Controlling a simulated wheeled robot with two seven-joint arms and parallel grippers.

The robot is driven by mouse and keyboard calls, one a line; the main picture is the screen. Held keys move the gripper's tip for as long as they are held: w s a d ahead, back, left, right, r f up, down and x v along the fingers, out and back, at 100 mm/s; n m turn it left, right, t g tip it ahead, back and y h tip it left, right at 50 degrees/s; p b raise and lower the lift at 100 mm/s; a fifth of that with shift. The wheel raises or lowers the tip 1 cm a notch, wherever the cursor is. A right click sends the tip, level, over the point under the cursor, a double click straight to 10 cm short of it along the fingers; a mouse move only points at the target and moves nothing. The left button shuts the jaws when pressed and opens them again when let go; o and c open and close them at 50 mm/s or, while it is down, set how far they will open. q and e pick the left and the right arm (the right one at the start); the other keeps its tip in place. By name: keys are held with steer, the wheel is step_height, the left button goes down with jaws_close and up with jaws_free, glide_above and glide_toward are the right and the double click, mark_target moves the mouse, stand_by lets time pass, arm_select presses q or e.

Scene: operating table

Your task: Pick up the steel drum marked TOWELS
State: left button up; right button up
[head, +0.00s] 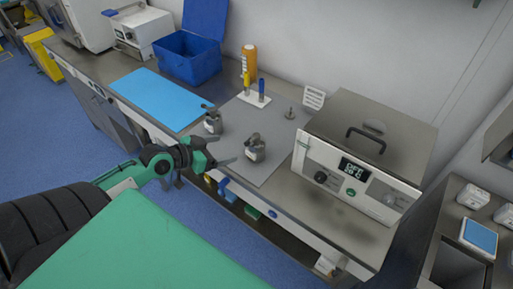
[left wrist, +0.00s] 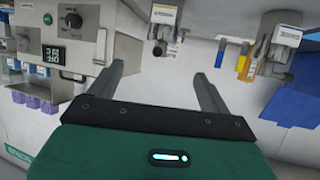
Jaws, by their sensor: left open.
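Two small steel drums stand on the grey mat (head: 236,119). The nearer drum (head: 255,150) is right of my left gripper (head: 224,151); the other drum (head: 213,123) is just beyond it. Both have pale labels, too small to read, so I cannot tell which says TOWELS. In the left wrist view, which looks upside down, one drum (left wrist: 164,17) is at the top middle and the other (left wrist: 283,37) at the upper right. My left gripper (left wrist: 159,75) is open, with nothing between its fingers, at the counter's front edge. My right gripper is not in view.
A steel oven-like box (head: 365,155) with a display stands right of the mat. A blue mat (head: 160,97), blue bin (head: 190,57), orange bottle (head: 249,62) and white holder (head: 256,98) are behind and left. Coloured boxes sit below the counter edge.

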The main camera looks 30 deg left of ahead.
arm_select(q)
steer(key=p, duration=0.2)
glide_toward(254, 142)
steer(key=x, duration=0.4)
steer(key=shift+p+x, duration=0.6)
steer(key=shift+x, duration=0.25)
steer(key=p+x, duration=0.1)
steer(key=x, duration=0.2)
steer(key=shift+w+a+p, duration=0.15)
steer(key=shift+p, duration=0.15)
steer(key=shift+w+f, duration=0.35)
steer(key=shift+w, duration=0.05)
steer(key=shift+c, duration=0.2)
steer(key=c, duration=1.1)
steer(key=shift+c, duration=0.4)
